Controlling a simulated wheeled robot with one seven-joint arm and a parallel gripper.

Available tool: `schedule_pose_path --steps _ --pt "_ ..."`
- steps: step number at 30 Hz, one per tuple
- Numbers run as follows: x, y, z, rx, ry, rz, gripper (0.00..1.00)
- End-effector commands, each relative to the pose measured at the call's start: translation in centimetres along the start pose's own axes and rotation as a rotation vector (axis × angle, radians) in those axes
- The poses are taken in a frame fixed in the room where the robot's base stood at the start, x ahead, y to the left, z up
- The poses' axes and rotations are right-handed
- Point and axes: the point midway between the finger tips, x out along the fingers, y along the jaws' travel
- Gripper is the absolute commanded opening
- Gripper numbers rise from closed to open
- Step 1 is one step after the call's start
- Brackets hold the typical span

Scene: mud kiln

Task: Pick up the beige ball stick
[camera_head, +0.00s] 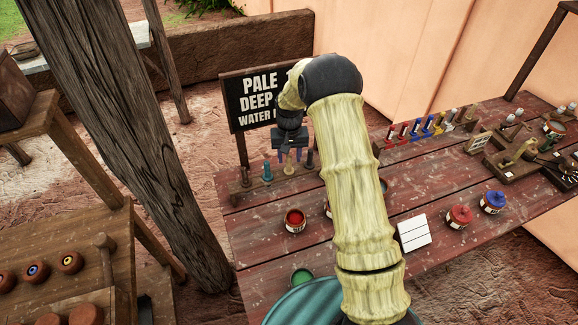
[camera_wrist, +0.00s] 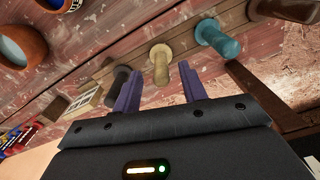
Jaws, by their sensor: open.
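The beige ball stick (camera_wrist: 160,66) stands upright in a wooden rack on the table, with a rounded beige top, seen between my fingertips in the wrist view. In the head view it is the pale stick (camera_head: 289,169) in the rack (camera_head: 262,187). My gripper (camera_wrist: 159,88) is open, its two purple fingers spread to either side of the beige stick's line. The fingers look apart from it. In the head view my gripper (camera_head: 290,154) hangs just above the rack, partly hidden by my arm.
A teal stick (camera_wrist: 218,38) and a dark stick (camera_wrist: 118,82) stand on either side in the same rack. A red paint pot (camera_head: 294,220) sits in front of the rack. A black sign (camera_head: 258,98) stands behind. A wooden post (camera_head: 125,130) rises at the left.

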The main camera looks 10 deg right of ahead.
Motion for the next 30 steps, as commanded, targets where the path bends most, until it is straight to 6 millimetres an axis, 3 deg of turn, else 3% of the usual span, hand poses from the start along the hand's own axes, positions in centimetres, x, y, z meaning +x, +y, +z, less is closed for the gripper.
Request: schedule_pose_path --steps 9,24,30 --pt "3.4 -0.1 0.2 0.0 -0.001 0.0 0.42" --pt "3.4 -0.1 0.2 0.0 0.0 0.0 0.42" --pt "3.4 -0.1 0.2 0.0 0.0 0.0 0.05"
